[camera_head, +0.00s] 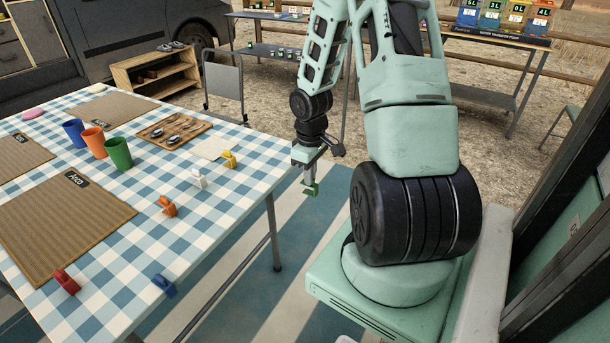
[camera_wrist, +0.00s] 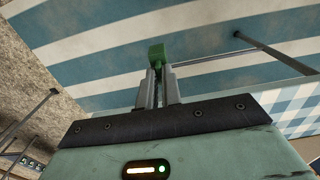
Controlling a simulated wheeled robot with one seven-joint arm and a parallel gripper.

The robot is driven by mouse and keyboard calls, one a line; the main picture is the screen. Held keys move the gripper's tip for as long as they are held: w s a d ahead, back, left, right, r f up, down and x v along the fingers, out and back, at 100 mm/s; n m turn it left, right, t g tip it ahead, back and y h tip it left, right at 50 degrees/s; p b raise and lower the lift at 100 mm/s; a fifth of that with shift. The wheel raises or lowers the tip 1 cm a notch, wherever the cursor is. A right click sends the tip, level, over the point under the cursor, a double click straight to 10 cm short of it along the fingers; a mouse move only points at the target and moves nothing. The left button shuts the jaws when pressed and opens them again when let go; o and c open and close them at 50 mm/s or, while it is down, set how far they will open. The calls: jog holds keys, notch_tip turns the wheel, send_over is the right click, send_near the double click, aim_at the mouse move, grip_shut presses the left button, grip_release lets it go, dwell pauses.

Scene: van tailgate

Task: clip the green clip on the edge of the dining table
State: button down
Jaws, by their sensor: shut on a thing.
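The green clip (camera_wrist: 157,55) sticks out between the fingertips of my gripper (camera_wrist: 157,78) in the wrist view. My gripper is shut on it. In the head view my gripper (camera_head: 308,172) hangs in the air to the right of the dining table, with the green clip (camera_head: 310,188) at its lower end, apart from the table. The dining table (camera_head: 215,222) has a blue and white checked cloth, and its right edge faces my gripper. In the wrist view the table's edge (camera_wrist: 292,110) shows at the lower right. The clip's jaws are not clear to see.
Cups, placemats and a cutlery tray (camera_head: 173,131) stand further in. A folding chair (camera_head: 224,88) is behind the table. A striped mat (camera_head: 290,255) covers the ground.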

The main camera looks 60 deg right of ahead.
jog(key=shift+w+a+f+b, duration=0.1)
jog(key=shift+w+f+b, duration=0.4)
jog(key=shift+w, duration=0.75)
jog(key=shift+w+a+f+b, duration=0.1)
jog(key=shift+w+f+b, duration=0.35)
jog(key=shift+w, duration=0.85)
jog(key=shift+w+a+f+b, duration=0.1)
jog(key=shift+w+f+b, duration=0.35)
jog(key=shift+w, duration=0.8)
jog(key=shift+w+r+p, duration=0.1)
jog(key=shift+w+p, duration=0.3)
jog(key=shift+w, duration=0.4)
jog(key=shift+w+a, duration=0.1)
jog(key=shift+w, duration=0.1)
jog(key=shift+w, duration=0.25)
jog(key=shift+w, duration=0.35)
jog(key=shift+w+p, duration=0.45)
jog(key=shift+w+a, duration=0.1)
jog(key=shift+w, duration=0.25)
